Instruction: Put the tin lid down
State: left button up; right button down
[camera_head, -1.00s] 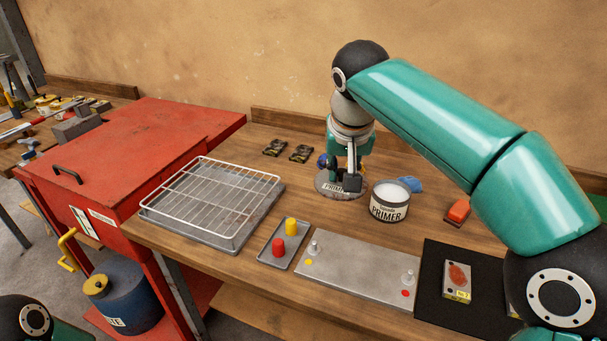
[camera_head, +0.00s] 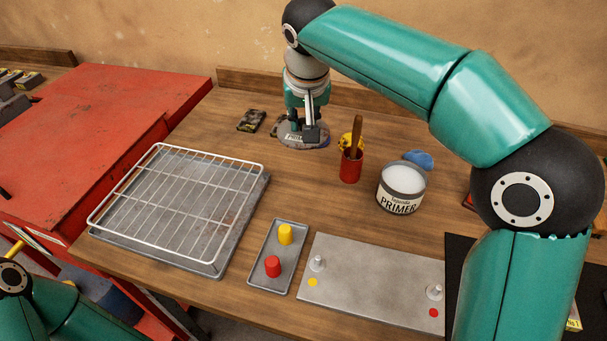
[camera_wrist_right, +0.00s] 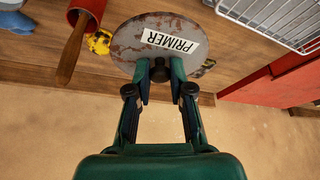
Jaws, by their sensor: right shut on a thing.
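The tin lid (camera_head: 287,134) is a round, stained grey disc with a PRIMER label, which is readable in the right wrist view (camera_wrist_right: 130,45). My right gripper (camera_wrist_right: 160,70) is shut on the dark knob at the lid's middle. In the head view my right gripper (camera_head: 311,132) points down at the back of the bench with the lid under it. Whether the lid touches the bench top is hard to tell. The open primer tin (camera_head: 401,203), with pale contents, stands to the right and nearer. My left gripper is out of view.
A red cup (camera_head: 350,170) with a wooden handle and a yellow item (camera_head: 346,140) stand right of the lid. A dark patterned pad (camera_head: 251,121) lies close on its left. A wire rack (camera_head: 130,185), small tray (camera_head: 262,287) and metal plate (camera_head: 375,280) lie in front.

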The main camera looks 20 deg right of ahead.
aim_at(308, 149)
jog(key=f, duration=0.7)
jog(key=f+b, duration=0.1)
jog(key=f, duration=0.6)
jog(key=shift+d+f, duration=0.2)
jog(key=shift+f, duration=0.15)
jog(key=shift+f+b, duration=0.15)
jog(key=shift+b, duration=0.2)
jog(key=c, duration=1)
grip_release()
jog(key=shift+c, duration=0.2)
jog(key=v, duration=1.2)
jog(key=shift+s+a, duration=0.1)
